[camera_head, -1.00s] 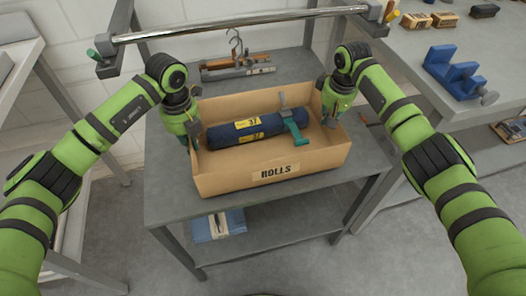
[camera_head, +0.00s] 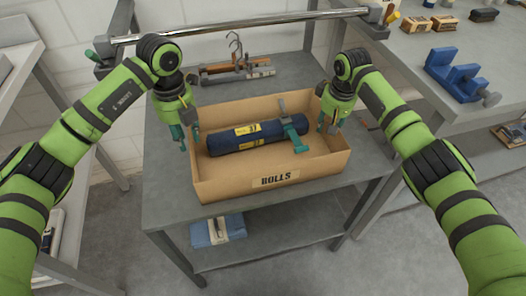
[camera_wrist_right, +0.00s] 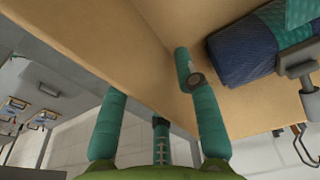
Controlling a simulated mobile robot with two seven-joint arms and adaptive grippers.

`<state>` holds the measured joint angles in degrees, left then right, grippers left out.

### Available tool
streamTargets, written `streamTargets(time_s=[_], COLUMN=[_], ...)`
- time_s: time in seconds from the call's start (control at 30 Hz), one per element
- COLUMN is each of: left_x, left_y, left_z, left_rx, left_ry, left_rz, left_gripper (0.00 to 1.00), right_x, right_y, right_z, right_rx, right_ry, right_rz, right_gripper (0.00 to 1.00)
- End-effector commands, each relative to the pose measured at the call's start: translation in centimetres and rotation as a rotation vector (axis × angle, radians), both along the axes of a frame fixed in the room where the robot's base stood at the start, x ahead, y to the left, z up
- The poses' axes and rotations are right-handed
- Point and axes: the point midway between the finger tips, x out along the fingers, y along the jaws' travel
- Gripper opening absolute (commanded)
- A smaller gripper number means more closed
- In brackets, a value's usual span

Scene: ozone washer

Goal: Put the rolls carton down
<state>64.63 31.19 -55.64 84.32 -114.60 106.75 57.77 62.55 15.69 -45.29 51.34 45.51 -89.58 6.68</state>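The rolls carton (camera_head: 225,185) is an open tan box with a ROLLS label on its front, resting on a grey table. A dark blue roll (camera_head: 228,143) with yellow labels lies inside, with a teal-and-grey strap or clamp (camera_head: 297,140) across its right end. My left gripper (camera_head: 189,140) is at the carton's left wall with fingers spread; whether they touch the wall is unclear. My right gripper (camera_head: 330,124) is at the right wall. The right wrist view shows its fingers (camera_wrist_right: 157,115) apart on either side of the wall, with a gap visible.
The grey table (camera_head: 165,185) has bare room left of the carton. Hangers (camera_head: 236,70) lie behind it, under a metal rail (camera_head: 240,27). A bench at right holds a blue fixture (camera_head: 460,75). A blue package (camera_head: 205,234) sits on the lower shelf.

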Motion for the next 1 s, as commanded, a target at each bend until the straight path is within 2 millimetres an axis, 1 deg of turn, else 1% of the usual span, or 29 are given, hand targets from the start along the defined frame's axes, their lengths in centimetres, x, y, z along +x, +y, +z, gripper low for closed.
streamTargets(time_s=[0.03,0.2,0.33,0.43,0.53,0.67,0.9,1.0], left_x=[0.1,0.0,0.0,0.0,-0.1,-0.1,-0.1,-0.1], left_y=[0.0,0.0,0.0,0.1,0.0,0.0,0.0,0.0], left_z=[1.3,4.4,5.9,6.4,6.6,6.6,6.5,6.5], left_rx=[0.0,0.001,0.002,0.002,0.001,0.001,0.001,0.001], left_ry=[-0.004,-0.002,0.001,0.001,0.001,0.001,0.001,0.001], left_rz=[0.0,0.0,0.001,0.002,0.001,0.001,0.001,0.001], left_gripper=[0.32,0.32,0.32,0.32,0.32,0.32,0.32,0.32], right_x=[0.0,0.0,0.0,0.0,-0.1,-0.3,-1.1,-1.4], right_y=[0.0,0.0,0.0,0.0,0.0,-0.1,-0.3,-0.4], right_z=[0.0,0.0,0.0,0.1,0.9,3.2,8.3,9.9], right_rx=[0.0,0.0,0.0,0.0,0.001,0.001,0.001,0.001], right_ry=[0.0,0.0,0.0,-0.001,-0.002,-0.005,-0.004,-0.003], right_rz=[0.0,0.0,0.0,0.0,0.0,0.001,0.0,0.001], right_gripper=[0.32,0.32,0.32,0.32,0.32,0.32,0.32,0.32])
